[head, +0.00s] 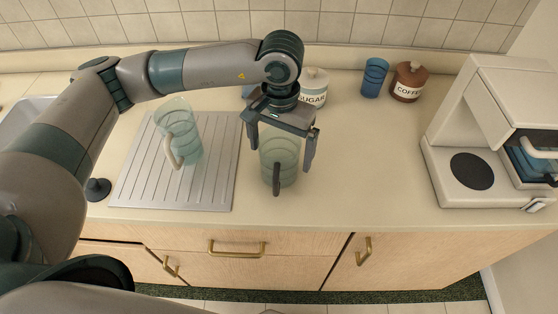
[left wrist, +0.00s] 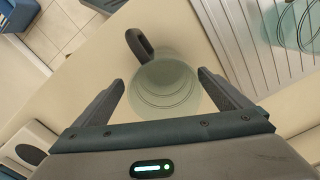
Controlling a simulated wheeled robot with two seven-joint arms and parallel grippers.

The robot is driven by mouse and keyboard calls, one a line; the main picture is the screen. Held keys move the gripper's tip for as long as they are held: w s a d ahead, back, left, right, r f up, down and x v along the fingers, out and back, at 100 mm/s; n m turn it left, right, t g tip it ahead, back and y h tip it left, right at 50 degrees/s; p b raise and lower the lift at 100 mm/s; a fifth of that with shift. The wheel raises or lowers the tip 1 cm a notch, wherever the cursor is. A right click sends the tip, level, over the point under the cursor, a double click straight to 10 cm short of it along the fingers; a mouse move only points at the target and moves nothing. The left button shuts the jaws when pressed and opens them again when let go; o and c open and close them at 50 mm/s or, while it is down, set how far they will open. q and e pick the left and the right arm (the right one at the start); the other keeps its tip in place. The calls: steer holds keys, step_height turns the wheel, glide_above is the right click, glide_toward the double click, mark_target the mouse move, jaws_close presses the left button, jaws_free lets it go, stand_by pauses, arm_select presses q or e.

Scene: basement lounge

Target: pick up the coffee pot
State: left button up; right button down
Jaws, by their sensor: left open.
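A clear greenish glass pot with a dark handle (head: 284,165), which looks like the coffee pot, stands upright on the counter right of the drainboard. It also shows in the left wrist view (left wrist: 172,82), its handle pointing away from the gripper's palm. My left gripper (head: 281,150) is open above it, fingers pointing down, one on either side of its upper part. In the left wrist view the fingers (left wrist: 160,88) flank the pot with nothing clamped; whether either touches the glass I cannot tell. My right gripper is out of view.
A similar glass jug with a cream handle (head: 183,125) stands on the ribbed drainboard (head: 135,180). Behind are a sugar jar (head: 314,88), a blue tumbler (head: 374,78) and a coffee jar (head: 409,82). A white coffee machine (head: 455,125) stands right. The counter between is clear.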

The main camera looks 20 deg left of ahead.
arm_select(q)
steer(key=shift+a+f+p, duration=0.15)
steer(key=shift+f+p, duration=0.4)
steer(key=shift+p, duration=0.2)
step_height(320, 180, down, 3)
steer(key=shift+a+r+p, duration=0.1)
steer(key=shift+a+p, duration=0.05)
steer(key=shift+p, duration=0.75)
steer(key=shift+f, duration=0.65)
steer(key=c, duration=1.2)
